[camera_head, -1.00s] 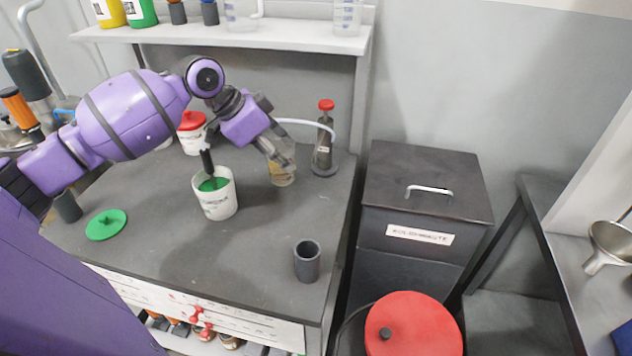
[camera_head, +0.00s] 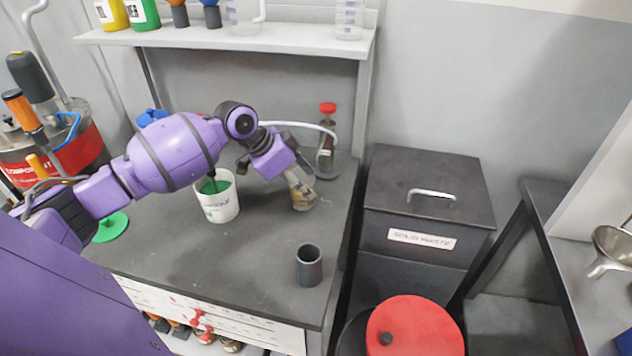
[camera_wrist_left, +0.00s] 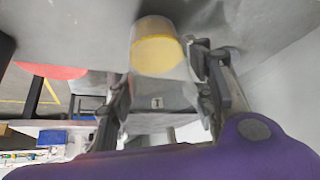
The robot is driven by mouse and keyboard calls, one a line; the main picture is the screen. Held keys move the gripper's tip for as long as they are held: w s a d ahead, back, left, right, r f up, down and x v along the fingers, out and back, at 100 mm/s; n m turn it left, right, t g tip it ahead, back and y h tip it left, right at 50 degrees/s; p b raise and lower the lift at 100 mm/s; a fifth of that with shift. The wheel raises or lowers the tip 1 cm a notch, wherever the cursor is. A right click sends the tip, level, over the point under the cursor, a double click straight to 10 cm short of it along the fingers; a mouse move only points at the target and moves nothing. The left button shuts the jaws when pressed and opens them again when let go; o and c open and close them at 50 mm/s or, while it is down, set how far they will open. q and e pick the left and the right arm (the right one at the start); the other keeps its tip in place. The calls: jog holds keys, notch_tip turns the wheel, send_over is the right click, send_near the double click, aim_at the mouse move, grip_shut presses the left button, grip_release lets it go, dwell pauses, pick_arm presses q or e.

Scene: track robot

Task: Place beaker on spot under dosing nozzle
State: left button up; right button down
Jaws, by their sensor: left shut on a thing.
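A clear beaker (camera_head: 304,201) with yellow contents is held in my left gripper (camera_head: 298,180) over the right part of the grey bench. In the left wrist view the beaker (camera_wrist_left: 157,52) sits between the two fingers of the left gripper (camera_wrist_left: 163,75), which is shut on it. I cannot tell whether its base touches the bench. The dosing device (camera_head: 326,140), with a red knob and a curved white tube, stands just behind and to the right, partly hidden by the gripper. The nozzle tip and the spot are not clearly visible. My right gripper is out of view.
A white bucket (camera_head: 219,207) with green contents stands left of the beaker. A dark grey cup (camera_head: 309,266) stands near the bench's front right. A green lid (camera_head: 110,228) lies at left. A shelf (camera_head: 230,38) overhangs the back. The front middle of the bench is clear.

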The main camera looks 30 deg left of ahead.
aim_at(292, 198)
pick_arm(q)
jog(key=shift+w+d+r, duration=0.1)
jog(key=shift+w+d, duration=1.05)
jog(key=shift+w, duration=0.2)
jog(key=shift+w+d+f, duration=0.1)
jog(key=shift+f, duration=0.55)
jog(key=o, duration=1.4)
jog(key=shift+f, duration=0.15)
jog(key=shift+r, duration=0.2)
jog(key=p+v, duration=0.1)
jog(key=v, duration=1.1)
